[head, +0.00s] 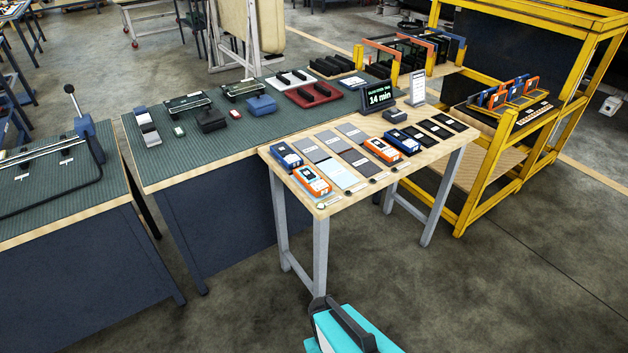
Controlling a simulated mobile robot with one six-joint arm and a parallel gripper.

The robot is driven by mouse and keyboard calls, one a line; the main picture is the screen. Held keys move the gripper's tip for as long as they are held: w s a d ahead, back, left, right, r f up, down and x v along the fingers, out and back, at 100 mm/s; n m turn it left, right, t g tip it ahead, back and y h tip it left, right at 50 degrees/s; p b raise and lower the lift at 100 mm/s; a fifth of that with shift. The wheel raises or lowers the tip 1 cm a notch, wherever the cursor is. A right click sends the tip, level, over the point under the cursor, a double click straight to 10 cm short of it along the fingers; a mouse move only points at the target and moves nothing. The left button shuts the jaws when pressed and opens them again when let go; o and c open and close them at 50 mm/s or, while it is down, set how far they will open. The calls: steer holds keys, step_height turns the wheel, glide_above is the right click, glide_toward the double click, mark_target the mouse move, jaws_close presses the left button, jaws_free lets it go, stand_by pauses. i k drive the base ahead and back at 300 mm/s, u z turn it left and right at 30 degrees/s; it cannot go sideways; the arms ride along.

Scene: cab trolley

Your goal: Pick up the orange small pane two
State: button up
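Several orange-framed pieces show in the head view, and I cannot read which is small pane two. Small orange frames stand upright beside blue ones in a slotted holder (513,104) on the yellow trolley. Larger orange frames stand in the rack at the back, one on the left (381,52) and one on the right (430,62). Two orange devices with white tops lie on the wooden table, one near the front left corner (312,180) and one mid-table (381,150). My gripper is not in view.
The wooden-topped table (345,207) holds blue devices, grey and black pads, and a display (379,98) reading 14 min. Green-topped benches (170,165) stand to the left. The yellow trolley frame (478,190) stands at right. The floor (500,290) in front is clear.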

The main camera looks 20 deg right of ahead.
mark_target(313, 182)
steer(key=u, duration=0.1)
steer(key=k, duration=0.55)
steer(key=u, duration=0.55)
steer(key=k, duration=0.8)
steer(key=u, duration=0.75)
steer(key=i, duration=1.5)
steer(key=z, duration=0.25)
